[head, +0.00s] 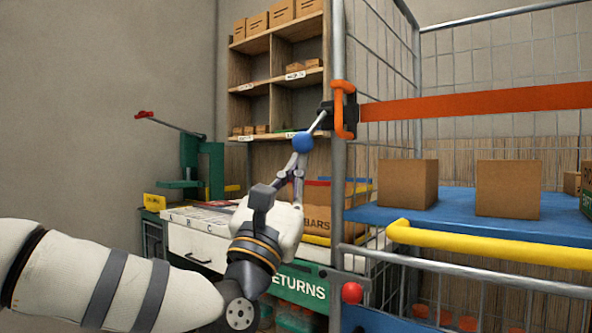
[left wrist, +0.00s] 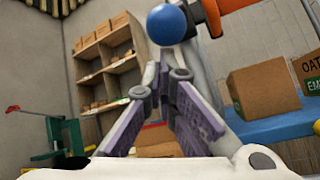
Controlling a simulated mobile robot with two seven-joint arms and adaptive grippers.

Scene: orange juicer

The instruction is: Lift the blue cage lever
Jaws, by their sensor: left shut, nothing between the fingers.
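The blue cage lever is a short metal rod with a blue ball knob (head: 303,141). It slopes down and left from a dark latch (head: 342,112) with an orange bracket on the cage's front post. The knob also shows at the top of the left wrist view (left wrist: 167,24). My left gripper (head: 299,172) is shut and empty, pointing up, with its fingertips right beneath the knob. In the left wrist view the purple-padded fingers (left wrist: 166,72) meet at their tips below the knob. I cannot tell whether they touch it. My right gripper is not in view.
The wire cage holds brown boxes (head: 408,183) on a blue shelf (head: 470,218). An orange strap (head: 480,102) and a yellow bar (head: 490,246) cross its front. Wooden shelving (head: 262,90), a white-topped returns bench (head: 196,240) and a green press (head: 208,165) stand behind my arm.

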